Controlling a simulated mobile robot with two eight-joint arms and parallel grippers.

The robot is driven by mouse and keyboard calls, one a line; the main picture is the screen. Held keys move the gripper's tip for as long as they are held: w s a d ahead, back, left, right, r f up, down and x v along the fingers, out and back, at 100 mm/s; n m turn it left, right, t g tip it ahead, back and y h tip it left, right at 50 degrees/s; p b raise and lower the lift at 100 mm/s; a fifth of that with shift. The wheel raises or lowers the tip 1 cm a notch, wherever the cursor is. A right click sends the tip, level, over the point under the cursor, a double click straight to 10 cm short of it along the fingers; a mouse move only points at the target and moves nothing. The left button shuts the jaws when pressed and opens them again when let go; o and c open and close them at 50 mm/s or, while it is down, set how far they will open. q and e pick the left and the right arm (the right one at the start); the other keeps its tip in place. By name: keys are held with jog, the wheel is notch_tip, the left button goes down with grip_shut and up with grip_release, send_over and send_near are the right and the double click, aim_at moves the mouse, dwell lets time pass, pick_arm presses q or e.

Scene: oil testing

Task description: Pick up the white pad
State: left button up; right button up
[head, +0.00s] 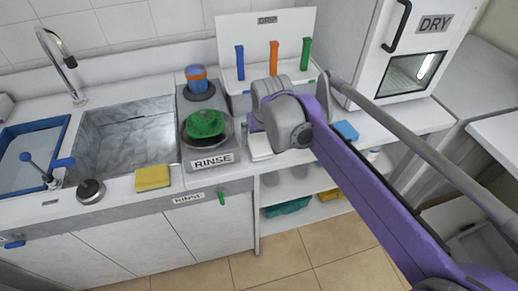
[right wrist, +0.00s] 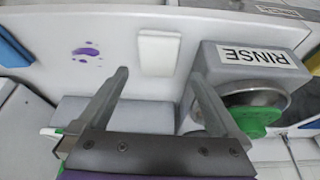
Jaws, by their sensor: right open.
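The white pad (right wrist: 158,52) is a small pale block lying flat on the white counter in the right wrist view. In the head view the white pad (head: 260,146) shows partly, just right of the RINSE station, with my right arm covering what lies beside it. My right gripper (right wrist: 162,85) is open and empty. Its two fingers point toward the pad, one on each side in the picture, and appear short of it. In the head view the fingers are hidden behind my right wrist. My left gripper is not in view.
Purple stains (right wrist: 87,50) mark the counter beside the pad. The grey RINSE station (head: 212,158) with a green round brush (head: 205,124) stands close by. A yellow sponge (head: 153,177) lies near the sink (head: 120,140). The DRIP rack (head: 268,45) stands behind.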

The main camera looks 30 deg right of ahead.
aim_at(260, 146)
jog(key=x, duration=0.7)
jog(key=shift+d, duration=0.15)
jog(key=shift+s, duration=0.1)
jog(key=c, duration=1.1)
notch_tip(260, 146, up, 10)
jog(key=shift+r+p, duration=0.1)
jog(key=shift+p, duration=0.2)
jog(key=shift+c, duration=0.2)
